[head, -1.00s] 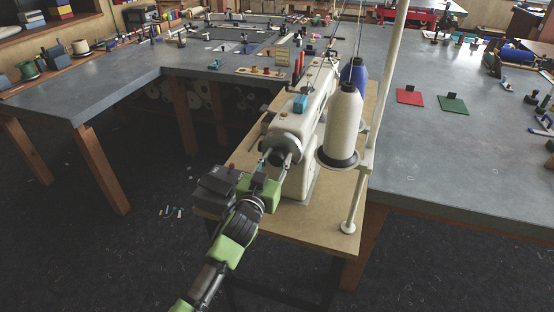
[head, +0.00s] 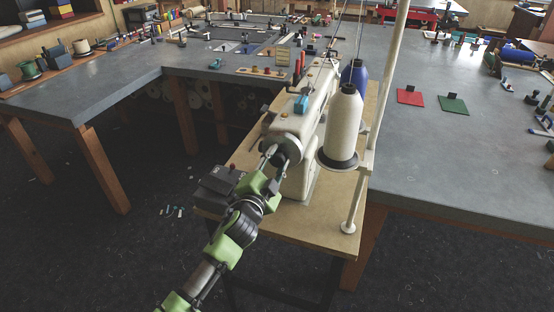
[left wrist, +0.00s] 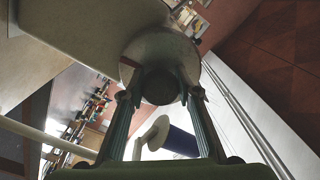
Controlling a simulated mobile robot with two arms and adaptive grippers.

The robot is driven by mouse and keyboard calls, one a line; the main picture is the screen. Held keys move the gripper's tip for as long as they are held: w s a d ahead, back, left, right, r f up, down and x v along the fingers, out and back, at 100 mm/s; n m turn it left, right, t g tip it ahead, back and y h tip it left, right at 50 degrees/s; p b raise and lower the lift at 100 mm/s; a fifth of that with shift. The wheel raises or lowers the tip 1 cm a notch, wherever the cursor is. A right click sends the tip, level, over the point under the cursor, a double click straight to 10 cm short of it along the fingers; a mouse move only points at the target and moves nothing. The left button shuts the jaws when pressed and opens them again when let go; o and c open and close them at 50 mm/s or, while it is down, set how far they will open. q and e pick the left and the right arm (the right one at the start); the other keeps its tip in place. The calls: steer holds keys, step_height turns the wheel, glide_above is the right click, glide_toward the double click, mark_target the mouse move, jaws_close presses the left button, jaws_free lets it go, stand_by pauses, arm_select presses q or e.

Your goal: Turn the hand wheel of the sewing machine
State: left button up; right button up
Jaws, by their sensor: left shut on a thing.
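The cream sewing machine (head: 314,108) stands on a small wooden table. Its round hand wheel (head: 282,134) is at the near end of the machine, with a dark hub. My left gripper (head: 270,160) is at the wheel. In the left wrist view, the wheel (left wrist: 150,52) is straight ahead and the two fingers of my left gripper (left wrist: 158,90) are shut on its dark hub (left wrist: 160,87), one on each side. Part of the wheel is hidden behind the gripper in the head view. My right gripper is not in view.
A white thread cone (head: 343,125) and a blue cone (head: 355,75) stand right of the machine beside a pale upright pole (head: 383,100). A dark box (head: 218,186) sits at the wooden table's (head: 318,228) left edge. Grey worktables (head: 450,160) lie on both sides.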

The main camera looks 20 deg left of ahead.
arm_select(q)
steer(key=shift+r+m, duration=0.1)
steer(key=shift+m, duration=1.9)
steer(key=o, duration=1.1)
steer(key=s, duration=1.2)
steer(key=shift+a, duration=0.2)
